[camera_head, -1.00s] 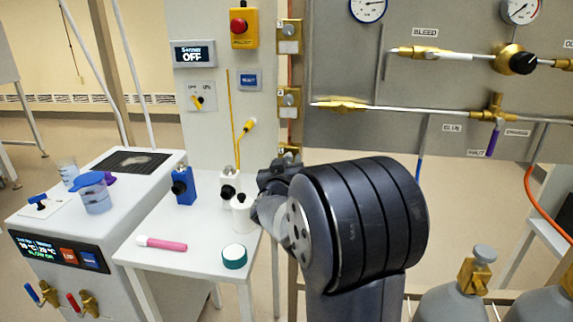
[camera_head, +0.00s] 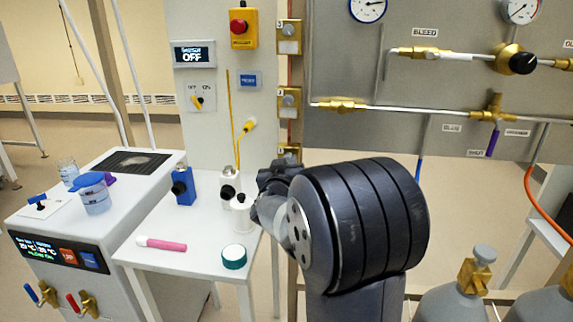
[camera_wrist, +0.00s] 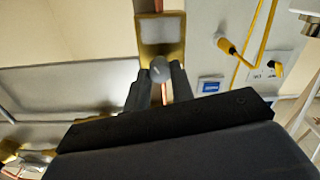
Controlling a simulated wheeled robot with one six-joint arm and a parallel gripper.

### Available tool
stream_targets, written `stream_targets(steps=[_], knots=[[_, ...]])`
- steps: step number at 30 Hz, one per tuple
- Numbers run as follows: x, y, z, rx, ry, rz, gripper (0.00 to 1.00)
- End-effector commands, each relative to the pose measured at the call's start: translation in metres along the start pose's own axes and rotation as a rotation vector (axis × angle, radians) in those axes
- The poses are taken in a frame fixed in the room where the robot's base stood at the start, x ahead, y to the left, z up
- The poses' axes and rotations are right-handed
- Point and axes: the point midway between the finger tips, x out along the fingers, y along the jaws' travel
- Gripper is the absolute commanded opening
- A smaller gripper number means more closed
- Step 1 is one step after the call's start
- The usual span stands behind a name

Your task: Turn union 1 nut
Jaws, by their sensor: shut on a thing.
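In the wrist view, my gripper (camera_wrist: 160,88) has its two dark fingers close together on a grey rounded piece (camera_wrist: 160,69). I see no number on this piece, so I cannot tell that it is the union 1 nut. It lies in front of a brass block with a pale square face (camera_wrist: 160,30). A copper pipe (camera_wrist: 168,94) shows between the fingers. In the head view, two brass blocks, an upper one (camera_head: 289,30) and a middle one (camera_head: 289,98), stand in a column. A lower one (camera_head: 289,151) is partly hidden behind my wrist. The fingertips are hidden there.
A yellow plug (camera_head: 249,124) and cable hang left of the brass column. A small white table (camera_head: 190,262) holds a blue block (camera_head: 183,187), a pink marker (camera_head: 162,244) and a teal-rimmed roll (camera_head: 234,257). Gas cylinders (camera_head: 451,303) stand at lower right.

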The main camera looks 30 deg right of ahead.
Motion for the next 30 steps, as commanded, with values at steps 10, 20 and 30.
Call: stream_targets(steps=[10, 20, 30], knots=[[-0.0001, -0.0003, 0.0016, 0.197, 0.001, 0.000, 0.00], [0.0000, 0.0000, 0.0010, 0.408, 0.001, 0.000, 0.00], [-0.0001, 0.0002, 0.0004, 0.508, -0.001, 0.000, 0.00]])
